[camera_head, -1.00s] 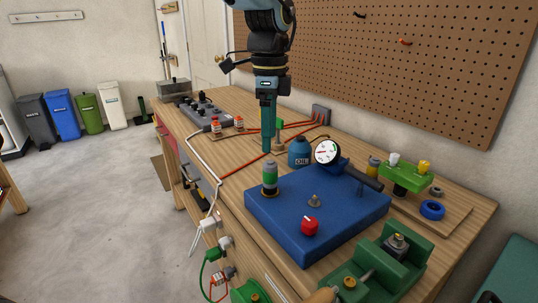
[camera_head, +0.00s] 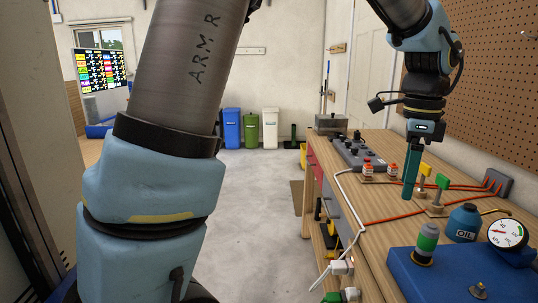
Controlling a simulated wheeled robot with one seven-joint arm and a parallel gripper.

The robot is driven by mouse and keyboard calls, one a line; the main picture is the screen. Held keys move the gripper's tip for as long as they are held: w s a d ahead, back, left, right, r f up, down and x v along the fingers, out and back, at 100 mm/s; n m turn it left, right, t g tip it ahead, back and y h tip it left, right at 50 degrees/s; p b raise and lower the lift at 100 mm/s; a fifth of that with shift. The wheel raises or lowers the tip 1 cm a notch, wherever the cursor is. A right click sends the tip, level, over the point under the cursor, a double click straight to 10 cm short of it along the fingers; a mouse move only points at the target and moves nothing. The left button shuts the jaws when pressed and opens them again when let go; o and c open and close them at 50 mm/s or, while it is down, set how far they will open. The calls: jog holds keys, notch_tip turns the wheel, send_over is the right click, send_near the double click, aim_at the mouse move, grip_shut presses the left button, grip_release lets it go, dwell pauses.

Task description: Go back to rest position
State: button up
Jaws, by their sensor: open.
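My gripper (camera_head: 408,194) hangs pointing down over the wooden workbench (camera_head: 383,211), on the right side of the head view. Its teal fingers are seen nearly edge-on, and it is open with nothing visible between them. My arm's large grey and light-blue links fill the left foreground and hide part of the room. The upper part of the arm runs out of the top of the view.
Near my gripper stand small yellow and green valves (camera_head: 442,182), red cables, a blue oil can (camera_head: 463,222) and a blue block (camera_head: 440,272) with a gauge (camera_head: 506,232). A grey control box (camera_head: 360,152) lies farther back. The floor (camera_head: 262,210) left of the bench is clear.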

jog(key=w+a+f+n, duration=0.4)
jog(key=w+a+n, duration=0.25)
jog(key=a, duration=0.45)
jog(key=s+a+f+n, duration=0.1)
jog(key=a+f+n, duration=0.3)
jog(key=a+n, duration=0.4)
jog(key=a+f+n+t, duration=0.1)
jog(key=a+f+n, duration=0.3)
jog(key=a, duration=1.3)
jog(key=n, duration=0.4)
jog(key=shift+s+a+n, duration=0.35)
jog(key=shift+s+a, duration=0.05)
